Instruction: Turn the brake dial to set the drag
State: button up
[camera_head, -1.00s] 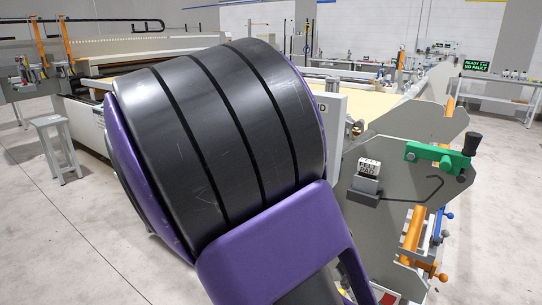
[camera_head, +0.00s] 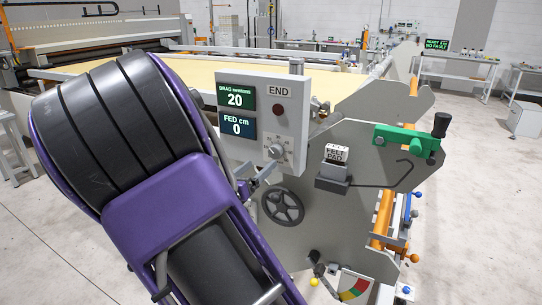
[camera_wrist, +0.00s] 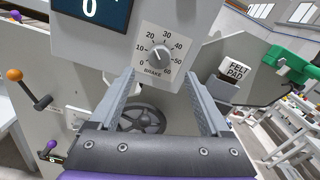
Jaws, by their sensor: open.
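The brake dial (camera_wrist: 160,53) is a small grey knob on a white scale plate marked 0 to 60, labelled BRAKE. Its pointer appears turned up and left, near 20. The dial also shows in the head view (camera_head: 276,152), low on the grey panel. A green display (camera_head: 235,96) on that panel reads DRAG newtons 20. My gripper (camera_wrist: 159,75) is open and empty in the wrist view, its two fingers below and to either side of the dial. The dial lies between the finger lines, apparently beyond the tips. In the head view the fingers (camera_head: 258,177) are partly hidden.
A blue display (camera_head: 237,126) reads FED cm 0. A black handwheel (camera_head: 283,207) sits below the dial. A FELT PAD block (camera_head: 336,158) and a green crank arm (camera_head: 405,139) stand to the right. Open floor (camera_head: 490,200) lies at the far right.

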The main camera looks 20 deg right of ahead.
aim_at(274, 152)
jog(key=x, duration=0.8)
jog(key=shift+w, duration=0.1)
jog(key=shift+c, duration=0.2)
grip_shut()
jog(key=shift+d+f+m+b, duration=0.1)
jog(key=shift+f+m+b, duration=0.15)
jog(key=shift+m+b, duration=0.85)
jog(key=shift+b, duration=0.3)
jog(key=shift+r+m+b, duration=0.2)
jog(key=shift+m+b, duration=0.3)
jog(key=shift+m, duration=0.2)
jog(key=shift+o, duration=0.2)
grip_release()
